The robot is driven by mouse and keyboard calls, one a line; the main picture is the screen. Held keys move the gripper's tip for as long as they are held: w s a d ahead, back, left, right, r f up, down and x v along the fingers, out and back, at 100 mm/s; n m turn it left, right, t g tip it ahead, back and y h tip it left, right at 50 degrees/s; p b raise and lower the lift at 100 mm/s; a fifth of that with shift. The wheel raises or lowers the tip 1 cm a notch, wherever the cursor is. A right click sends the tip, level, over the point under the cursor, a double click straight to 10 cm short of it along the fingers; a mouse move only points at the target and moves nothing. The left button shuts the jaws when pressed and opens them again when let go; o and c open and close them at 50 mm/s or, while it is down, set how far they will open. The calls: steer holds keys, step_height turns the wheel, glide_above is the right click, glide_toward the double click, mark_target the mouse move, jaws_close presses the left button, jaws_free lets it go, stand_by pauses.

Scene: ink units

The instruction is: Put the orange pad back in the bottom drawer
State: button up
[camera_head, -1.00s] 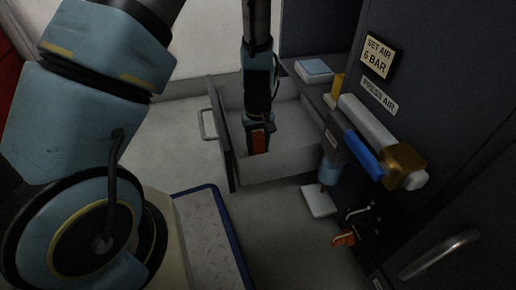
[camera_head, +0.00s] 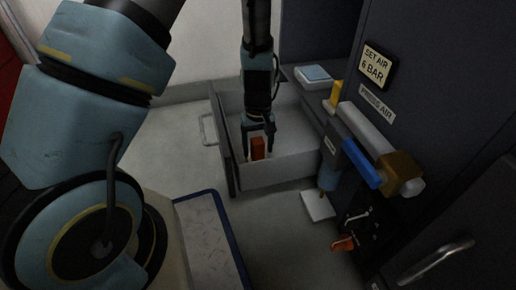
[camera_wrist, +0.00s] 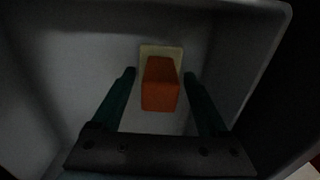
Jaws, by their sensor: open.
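The orange pad (camera_head: 258,147) is inside the open drawer (camera_head: 290,172), near its front left part. In the wrist view the orange pad (camera_wrist: 160,84) stands between the fingers with a pale yellowish piece (camera_wrist: 161,51) at its far end. My gripper (camera_head: 258,152) reaches down into the drawer, pointing downward. Its two fingers (camera_wrist: 160,78) are open on either side of the pad, with gaps visible on both sides. The underside of the pad and its contact with the drawer floor are hard to make out in the dark.
The drawer's handle (camera_head: 207,129) faces left. A white pad (camera_head: 318,205) sits below. A pale blue-topped block (camera_head: 313,75) lies on the ledge behind.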

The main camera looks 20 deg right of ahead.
step_height(320, 180, up, 10)
steer(key=p, duration=0.5)
steer(key=shift+r, duration=0.2)
steer(key=w+a+r, duration=0.4)
steer(key=a+r, duration=0.5)
steer(key=a, duration=0.3)
steer(key=s+a+r, duration=0.1)
steer(key=a+r, duration=0.2)
steer(key=a, duration=0.5)
steer(key=s+a+r+t, duration=0.1)
steer(key=a+r, duration=0.3)
steer(key=a, duration=0.4)
steer(key=shift+s+a+r+t, duration=0.15)
steer(key=shift+s+r+t, duration=0.15)
steer(key=shift+s, duration=0.15)
